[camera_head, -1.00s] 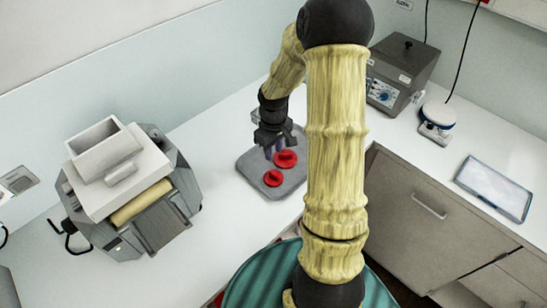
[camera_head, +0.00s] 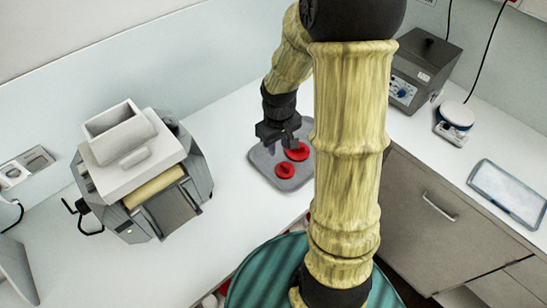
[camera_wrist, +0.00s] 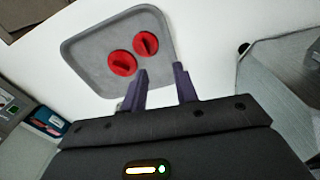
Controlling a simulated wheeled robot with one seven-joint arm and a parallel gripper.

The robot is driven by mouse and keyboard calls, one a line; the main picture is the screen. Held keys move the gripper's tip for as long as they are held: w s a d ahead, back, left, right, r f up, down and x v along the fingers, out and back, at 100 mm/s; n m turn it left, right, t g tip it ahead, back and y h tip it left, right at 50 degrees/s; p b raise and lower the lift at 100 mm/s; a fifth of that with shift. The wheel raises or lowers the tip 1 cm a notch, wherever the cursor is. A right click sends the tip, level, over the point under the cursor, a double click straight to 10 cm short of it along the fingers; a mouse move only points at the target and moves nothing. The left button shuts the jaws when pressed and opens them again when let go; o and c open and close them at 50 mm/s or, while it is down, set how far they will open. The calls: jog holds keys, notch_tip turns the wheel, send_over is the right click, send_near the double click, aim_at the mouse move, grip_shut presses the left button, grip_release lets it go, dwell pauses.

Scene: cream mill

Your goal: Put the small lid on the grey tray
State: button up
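The grey tray (camera_head: 261,160) lies on the white counter, and it also shows in the wrist view (camera_wrist: 88,47). Two round red lids with raised grips rest on it, apart from each other. The smaller-looking lid (camera_head: 285,171) is nearer the counter's front; it is the upper right one in the wrist view (camera_wrist: 145,43). The larger-looking lid (camera_head: 297,151) is behind it, lower left in the wrist view (camera_wrist: 122,63). My gripper (camera_head: 281,141) hangs over the tray's back edge. Its two fingers (camera_wrist: 160,75) are spread, with nothing between them.
A grey mill (camera_head: 140,170) with a white hopper stands left of the tray. A grey control box (camera_head: 420,75), a small scale (camera_head: 455,115) and a framed pale panel (camera_head: 508,190) are on the right counter. Clear counter lies between mill and tray.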

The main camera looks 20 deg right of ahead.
jog(key=s+a+r+m+t, duration=0.1)
jog(key=s+a+r+m, duration=0.1)
jog(key=s+a+r, duration=0.3)
jog(key=s, duration=0.4)
jog(key=shift+a+r+m+t, duration=0.15)
jog(key=shift+r+m+t, duration=0.05)
jog(key=shift+m+t, duration=0.1)
jog(key=shift+w, duration=0.1)
dwell(0.4)
